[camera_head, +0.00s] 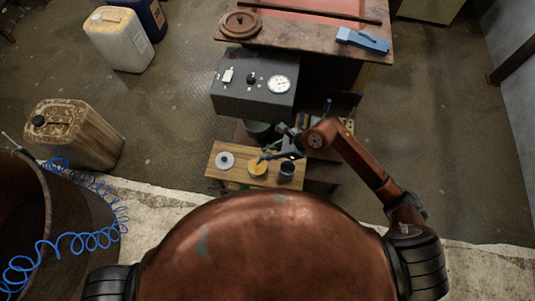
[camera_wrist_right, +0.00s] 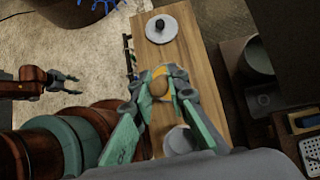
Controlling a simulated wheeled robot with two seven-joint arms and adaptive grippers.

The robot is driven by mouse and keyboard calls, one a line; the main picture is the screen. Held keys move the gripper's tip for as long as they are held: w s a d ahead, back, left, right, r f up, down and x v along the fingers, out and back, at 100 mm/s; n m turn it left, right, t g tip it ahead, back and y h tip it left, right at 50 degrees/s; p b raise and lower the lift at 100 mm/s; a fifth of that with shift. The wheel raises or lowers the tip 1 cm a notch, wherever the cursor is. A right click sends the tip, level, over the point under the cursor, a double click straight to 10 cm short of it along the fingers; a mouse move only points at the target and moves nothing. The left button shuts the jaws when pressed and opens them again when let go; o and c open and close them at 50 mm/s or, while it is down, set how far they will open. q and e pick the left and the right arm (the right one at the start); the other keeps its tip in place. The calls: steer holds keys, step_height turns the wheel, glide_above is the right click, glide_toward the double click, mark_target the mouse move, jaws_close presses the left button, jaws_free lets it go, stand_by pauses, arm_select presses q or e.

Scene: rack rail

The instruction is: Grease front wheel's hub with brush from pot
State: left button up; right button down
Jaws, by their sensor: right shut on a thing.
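My right gripper (camera_head: 268,155) is over the small wooden table. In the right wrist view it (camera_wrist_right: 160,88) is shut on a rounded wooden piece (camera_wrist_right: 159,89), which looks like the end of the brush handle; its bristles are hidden. A pot with yellow grease (camera_head: 257,168) stands just below the fingertips. Yellow also shows behind the fingers in the wrist view. I cannot tell whether the brush touches the grease. My left gripper (camera_wrist_right: 68,84) shows in the wrist view, well away from the table, empty with its fingers apart. I cannot make out the front wheel's hub.
A grey gauge box (camera_head: 240,98) is behind. Canisters (camera_head: 75,133) and a blue coiled hose (camera_head: 88,238) are at left.

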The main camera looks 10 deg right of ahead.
steer(key=shift+r+p, duration=1.25)
steer(key=shift+r, duration=1.05)
